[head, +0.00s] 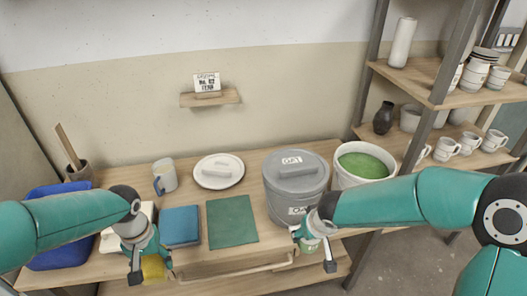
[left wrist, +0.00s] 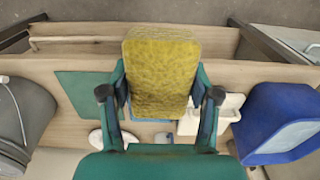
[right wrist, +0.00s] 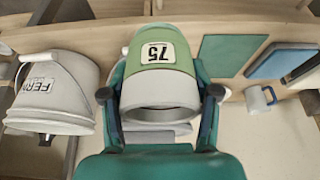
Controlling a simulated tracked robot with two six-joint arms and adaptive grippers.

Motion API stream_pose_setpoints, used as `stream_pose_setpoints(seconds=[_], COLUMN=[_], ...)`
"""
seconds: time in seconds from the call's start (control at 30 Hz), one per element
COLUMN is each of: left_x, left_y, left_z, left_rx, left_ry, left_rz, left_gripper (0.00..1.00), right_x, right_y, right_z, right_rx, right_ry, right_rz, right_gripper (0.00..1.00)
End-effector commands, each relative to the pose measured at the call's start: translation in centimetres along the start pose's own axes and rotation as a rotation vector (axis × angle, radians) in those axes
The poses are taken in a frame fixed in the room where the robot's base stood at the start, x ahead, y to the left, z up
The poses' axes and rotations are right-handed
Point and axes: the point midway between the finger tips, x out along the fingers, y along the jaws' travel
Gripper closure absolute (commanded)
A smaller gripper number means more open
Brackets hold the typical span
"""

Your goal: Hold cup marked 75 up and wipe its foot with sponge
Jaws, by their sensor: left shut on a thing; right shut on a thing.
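The cup marked 75 (right wrist: 155,65) is green with a pale bare band and a black-on-white 75 label. My right gripper (head: 312,249) is shut around it, in front of the lidded grey bucket; the fingers also show on both sides of the cup in the right wrist view (right wrist: 160,95). In the head view the cup (head: 309,243) is small and partly hidden by the gripper. My left gripper (head: 152,268) is shut on a yellow sponge (left wrist: 162,72), held at the table's front left. The sponge (head: 153,267) and cup are well apart.
A lidded grey bucket (head: 293,185) and an open bucket of green glaze (head: 362,165) stand at the right. A blue tub (head: 60,258) is at left.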

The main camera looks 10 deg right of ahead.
Motion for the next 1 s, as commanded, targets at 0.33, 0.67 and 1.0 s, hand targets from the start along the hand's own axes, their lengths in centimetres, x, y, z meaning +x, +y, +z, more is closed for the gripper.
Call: stream_pose_setpoints(seconds=[0.33, 0.67, 1.0], left_x=[0.0, 0.0, 0.0], left_y=[0.0, 0.0, 0.0], left_z=[0.0, 0.0, 0.0], left_rx=[0.000, 0.001, 0.001], left_ry=[0.000, 0.000, 0.000], left_rz=[0.000, 0.000, 0.000], left_gripper=[0.62, 0.62, 0.62], right_x=[0.0, -0.1, -1.4], right_y=[0.1, 1.1, 0.1], right_z=[-0.1, 1.5, 7.8], right_rx=[0.004, -0.042, -0.067], right_ry=[-0.017, -0.067, -0.171], right_rz=[-0.061, -0.213, -0.440], right_gripper=[0.81, 0.81, 0.81])
